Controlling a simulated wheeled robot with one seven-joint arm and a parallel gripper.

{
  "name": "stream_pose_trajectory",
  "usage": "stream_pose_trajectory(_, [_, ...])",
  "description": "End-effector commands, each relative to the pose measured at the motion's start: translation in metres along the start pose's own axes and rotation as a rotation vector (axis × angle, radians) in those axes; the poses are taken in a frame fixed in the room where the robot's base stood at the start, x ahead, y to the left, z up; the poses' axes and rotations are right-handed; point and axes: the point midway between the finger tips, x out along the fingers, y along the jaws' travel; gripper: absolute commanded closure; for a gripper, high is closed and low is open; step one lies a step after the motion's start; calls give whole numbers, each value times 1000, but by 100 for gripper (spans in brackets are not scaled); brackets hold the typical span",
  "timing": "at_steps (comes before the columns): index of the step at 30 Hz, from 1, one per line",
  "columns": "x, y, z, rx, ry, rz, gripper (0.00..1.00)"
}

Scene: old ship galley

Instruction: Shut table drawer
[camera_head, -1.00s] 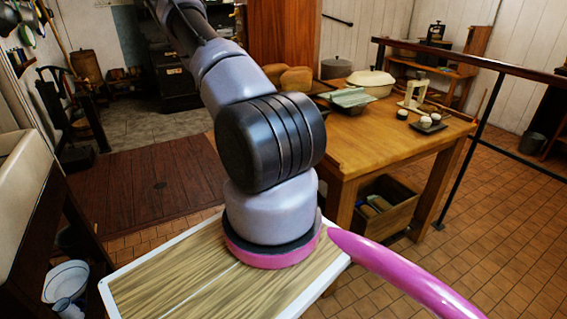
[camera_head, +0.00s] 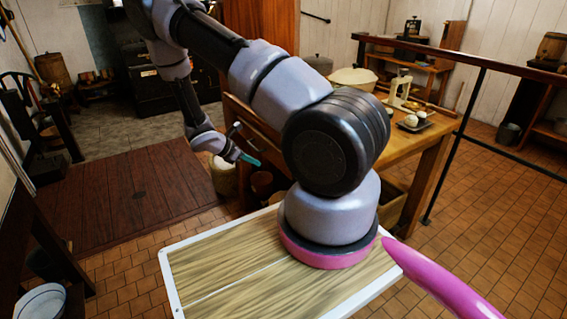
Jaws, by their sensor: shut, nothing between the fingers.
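The wooden table (camera_head: 410,143) stands right of centre, largely hidden behind my arm. At its left end a wooden drawer front (camera_head: 262,128) with a dark handle (camera_head: 234,129) shows, apparently standing out from the table. My arm hides the rest of the drawer, so how far it is open cannot be told. My gripper (camera_head: 250,160) is shut and empty, its teal tip pointing right. In the picture it is just below the handle and overlaps the lower drawer front. Whether it touches is unclear.
A pale lidded pot (camera_head: 353,78), a white stand (camera_head: 400,88) and a small dark tray (camera_head: 413,124) with cups are on the table. A pale container (camera_head: 222,176) stands below my gripper. Reddish floor boards at left are clear.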

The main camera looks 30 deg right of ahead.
Motion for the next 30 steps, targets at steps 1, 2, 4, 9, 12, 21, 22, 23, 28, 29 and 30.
stream_pose_trajectory(1, [7, -1, 1, -1, -1, -2, 100])
stream_pose_trajectory(2, [11, -1, 1, 0, -2, -3, 100])
stream_pose_trajectory(4, [24, -2, 1, 0, -2, -5, 100])
stream_pose_trajectory(9, [61, -2, 1, 0, -3, -5, 100])
stream_pose_trajectory(12, [83, -2, 2, 0, -3, -5, 100])
stream_pose_trajectory(21, [119, -1, 22, 3, -1, -2, 100])
stream_pose_trajectory(22, [120, -1, 24, 3, -1, -2, 100])
stream_pose_trajectory(23, [122, -1, 25, 2, 0, -2, 100])
stream_pose_trajectory(28, [125, -1, 28, 1, 0, -2, 100])
stream_pose_trajectory(29, [125, -1, 28, 1, 0, -2, 100])
stream_pose_trajectory(30, [125, -1, 28, 1, 0, -1, 100])
